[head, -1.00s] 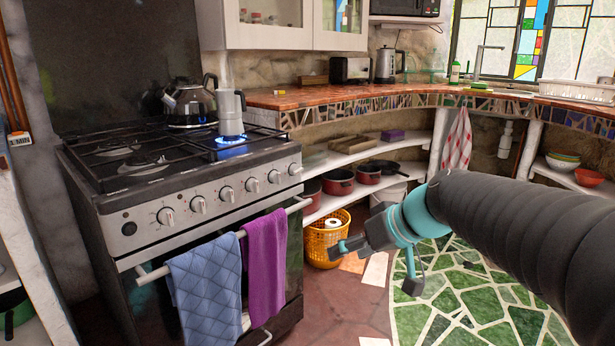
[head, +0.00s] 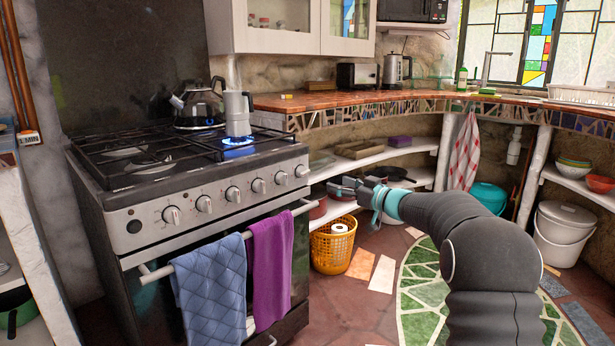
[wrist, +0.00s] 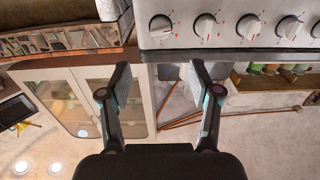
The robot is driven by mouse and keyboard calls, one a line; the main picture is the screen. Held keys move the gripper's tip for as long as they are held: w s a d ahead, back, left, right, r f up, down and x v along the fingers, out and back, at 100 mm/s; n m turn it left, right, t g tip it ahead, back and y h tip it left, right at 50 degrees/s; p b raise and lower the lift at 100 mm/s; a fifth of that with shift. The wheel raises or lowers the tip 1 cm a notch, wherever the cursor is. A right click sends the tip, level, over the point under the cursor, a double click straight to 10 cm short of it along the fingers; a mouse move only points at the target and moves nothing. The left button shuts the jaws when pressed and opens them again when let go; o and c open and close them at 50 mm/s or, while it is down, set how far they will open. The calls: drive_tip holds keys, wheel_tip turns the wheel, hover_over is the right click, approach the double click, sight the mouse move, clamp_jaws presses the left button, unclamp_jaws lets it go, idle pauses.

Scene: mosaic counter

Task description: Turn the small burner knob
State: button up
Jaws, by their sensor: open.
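The stove (head: 150,224) has a row of several knobs on its silver front panel. Which one is the small burner knob is not marked legibly; the rightmost knob (head: 301,171) is the closest to my gripper (head: 340,186).
Blue (head: 210,292) and purple (head: 270,270) towels hang on the oven handle (head: 160,272). A kettle (head: 198,103) sits on the hob. An orange basket (head: 332,248) stands on the floor beside the stove. The mosaic-edged counter (head: 400,97) and shelves lie right of the stove.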

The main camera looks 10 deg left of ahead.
sight(307, 174)
drive_tip(key=p+x, duration=0.3)
drive_tip(key=x, duration=1)
drive_tip(key=shift+w+a, duration=0.15)
drive_tip(key=shift+a, duration=0.05)
drive_tip(key=c, duration=1.1)
drive_tip(key=shift+c, duration=0.2)
